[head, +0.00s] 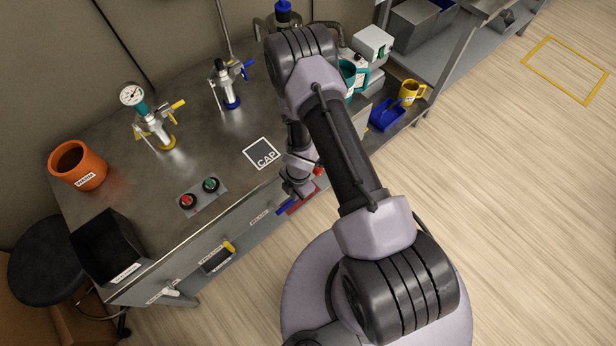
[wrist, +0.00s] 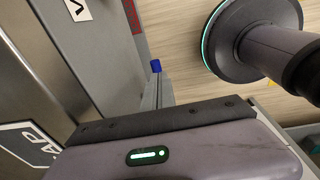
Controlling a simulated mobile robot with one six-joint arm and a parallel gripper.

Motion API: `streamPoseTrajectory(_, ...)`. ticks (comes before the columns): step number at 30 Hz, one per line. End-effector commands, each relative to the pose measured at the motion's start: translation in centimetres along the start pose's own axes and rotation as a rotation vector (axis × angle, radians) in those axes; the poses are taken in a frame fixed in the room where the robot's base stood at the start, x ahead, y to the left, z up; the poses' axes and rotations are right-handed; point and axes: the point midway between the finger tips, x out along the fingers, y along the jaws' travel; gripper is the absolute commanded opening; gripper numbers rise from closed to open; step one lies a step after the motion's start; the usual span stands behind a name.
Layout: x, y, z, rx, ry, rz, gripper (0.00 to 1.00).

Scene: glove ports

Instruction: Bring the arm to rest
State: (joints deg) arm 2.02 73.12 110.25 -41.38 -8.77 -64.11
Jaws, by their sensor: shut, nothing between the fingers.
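My gripper (head: 284,209) hangs by the front edge of the steel bench (head: 118,212), beside a red patch (head: 303,199) on the bench front. Its blue fingertips point down and to the left in the head view. In the wrist view the gripper (wrist: 155,67) shows as a narrow grey finger pair with a blue tip, together and empty. I cannot tell how far the tips are from the bench front. My arm is bent, reaching over from my round base, and it hides part of the bench's right side.
A black bin (head: 104,246) is at the front left. The right floor is open.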

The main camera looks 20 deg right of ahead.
Motion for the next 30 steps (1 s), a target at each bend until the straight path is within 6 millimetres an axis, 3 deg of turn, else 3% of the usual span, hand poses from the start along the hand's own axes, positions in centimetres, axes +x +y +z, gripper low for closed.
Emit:
streamPoseTrajectory(1, -2.3, 0.2, 0.4, 0.002, -0.001, 0.002, 0.0)
streamPoseTrajectory(7, -7.5, 0.1, 3.1, 0.002, -0.001, 0.001, 0.0)
streamPoseTrajectory(12, -9.2, -0.1, 4.3, 0.0, 0.0, 0.0, 0.0)
streamPoseTrajectory(17, -9.2, -0.1, 4.6, 0.0, 0.0, 0.0, 0.0)
streamPoseTrajectory(20, -10.4, 1.1, 5.5, 0.048, -0.031, 0.018, 0.0)
streamPoseTrajectory(23, -16.1, 4.7, 8.1, 0.249, -0.136, 0.091, 0.0)
streamPoseTrajectory(25, -22.9, 6.8, 9.6, 0.493, -0.215, 0.177, 0.0)
streamPoseTrajectory(27, -29.8, 7.1, 9.8, 0.77, -0.254, 0.268, 0.0)
streamPoseTrajectory(30, -38.1, 5.1, 7.7, 1.158, -0.222, 0.386, 0.0)
